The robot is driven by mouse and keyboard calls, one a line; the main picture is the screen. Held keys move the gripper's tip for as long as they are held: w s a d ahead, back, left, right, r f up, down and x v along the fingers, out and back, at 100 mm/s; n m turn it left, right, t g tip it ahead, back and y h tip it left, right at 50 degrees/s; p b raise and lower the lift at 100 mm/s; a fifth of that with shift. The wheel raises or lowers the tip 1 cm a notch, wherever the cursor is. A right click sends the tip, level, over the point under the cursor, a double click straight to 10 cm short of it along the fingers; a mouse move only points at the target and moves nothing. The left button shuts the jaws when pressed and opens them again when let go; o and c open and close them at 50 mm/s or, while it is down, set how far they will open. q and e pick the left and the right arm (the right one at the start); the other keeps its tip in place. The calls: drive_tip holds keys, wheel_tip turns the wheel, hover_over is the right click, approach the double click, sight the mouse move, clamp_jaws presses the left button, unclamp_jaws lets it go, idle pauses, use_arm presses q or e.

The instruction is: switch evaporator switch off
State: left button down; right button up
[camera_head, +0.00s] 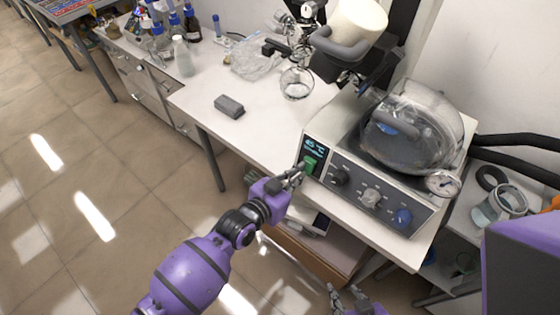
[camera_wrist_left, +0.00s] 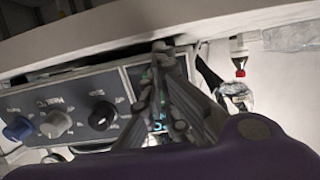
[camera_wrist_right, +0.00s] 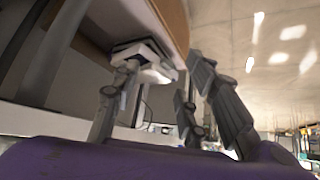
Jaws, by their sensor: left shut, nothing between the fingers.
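The evaporator's green switch (camera_head: 310,164) is on the left of its front panel, below a lit display (camera_head: 316,146). Its position, on or off, I cannot tell. My left gripper (camera_head: 298,170) is shut and empty, with its tips right beside the green switch; contact is not clear. In the left wrist view the left fingertips (camera_wrist_left: 160,52) cover much of the switch, with a bit of green (camera_wrist_left: 147,76) showing beside them. My right gripper (camera_head: 346,294) is open and empty, low in front of the bench, away from the panel.
The evaporator's panel also has a black knob (camera_head: 340,176), a grey knob (camera_head: 370,197) and a blue knob (camera_head: 403,216). A grey block (camera_head: 229,106) lies on the bench. Floor at left is clear.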

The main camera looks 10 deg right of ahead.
use_arm(q)
drive_tip(key=shift+s+f+b, duration=0.15)
drive_tip(key=shift+f+b, duration=0.25)
drive_tip(key=shift+f, duration=0.3)
drive_tip(key=shift+d+t+h, duration=0.1)
drive_tip(key=shift+t+h, duration=0.2)
drive_tip(key=shift+r, duration=0.1)
drive_tip(key=shift+w+d, duration=0.1)
drive_tip(key=shift+w, duration=0.1)
drive_tip(key=shift+s, duration=0.15)
drive_tip(key=shift+s+a, duration=0.15)
drive_tip(key=shift+a, duration=0.15)
drive_tip(key=v, duration=0.7)
drive_tip(key=shift+a+r, duration=0.2)
drive_tip(key=shift+r, duration=0.05)
use_arm(e)
drive_tip(key=shift+s+d+f, duration=0.1)
drive_tip(key=shift+s+f, duration=0.05)
drive_tip(key=shift+f, duration=0.7)
